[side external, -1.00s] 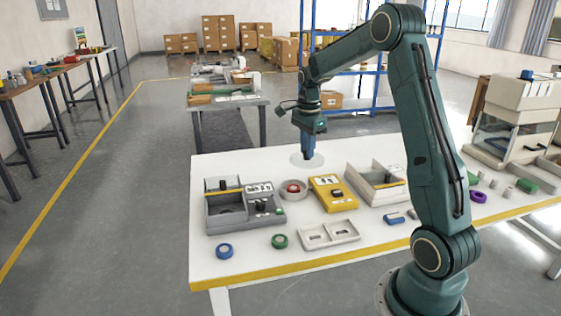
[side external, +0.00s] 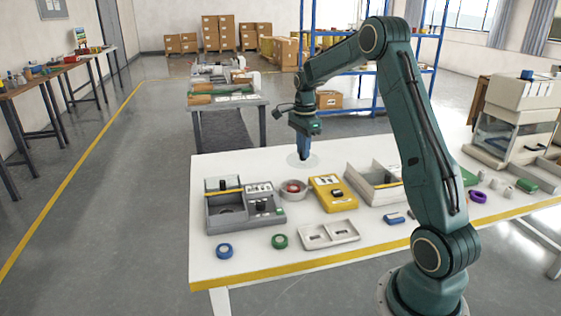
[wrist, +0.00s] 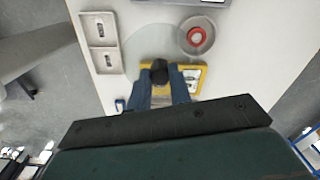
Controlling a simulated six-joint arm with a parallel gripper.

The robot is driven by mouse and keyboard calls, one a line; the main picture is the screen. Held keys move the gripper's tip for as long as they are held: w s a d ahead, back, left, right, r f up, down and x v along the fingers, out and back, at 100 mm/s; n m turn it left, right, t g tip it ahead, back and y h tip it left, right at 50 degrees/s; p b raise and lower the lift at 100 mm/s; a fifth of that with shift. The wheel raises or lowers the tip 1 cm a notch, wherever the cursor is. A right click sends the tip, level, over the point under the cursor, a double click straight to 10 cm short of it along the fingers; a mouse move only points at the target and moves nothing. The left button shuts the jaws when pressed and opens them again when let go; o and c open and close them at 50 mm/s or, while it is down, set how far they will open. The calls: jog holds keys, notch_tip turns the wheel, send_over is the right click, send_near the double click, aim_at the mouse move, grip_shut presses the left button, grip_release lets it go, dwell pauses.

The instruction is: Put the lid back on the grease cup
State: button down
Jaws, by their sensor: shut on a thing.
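The grease cup (side external: 293,187) is a round grey dish with red inside, standing open on the white table. It also shows in the wrist view (wrist: 196,36). My gripper (side external: 304,157) points down behind the cup in the side view, its blue fingers shut on the lid. The lid (side external: 313,162) is a clear, pale disc at the fingertips, apart from the cup. In the wrist view my gripper (wrist: 160,76) has a dark rounded thing between its fingertips; I cannot tell whether it is the lid's knob. The lid's exact height is unclear.
A grey open bin (side external: 365,192) stands further right.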

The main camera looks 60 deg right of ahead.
jog(key=w+d+f, duration=0.6)
jog(key=f, duration=0.2)
jog(key=shift+w+d, duration=0.2)
jog(key=shift+d, duration=0.15)
jog(key=shift+f, duration=0.25)
jog(key=shift+f, duration=3.05)
jog(key=shift+f, duration=0.15)
jog(key=c, duration=0.7)
grip_release()
jog(key=shift+r, duration=3.5)
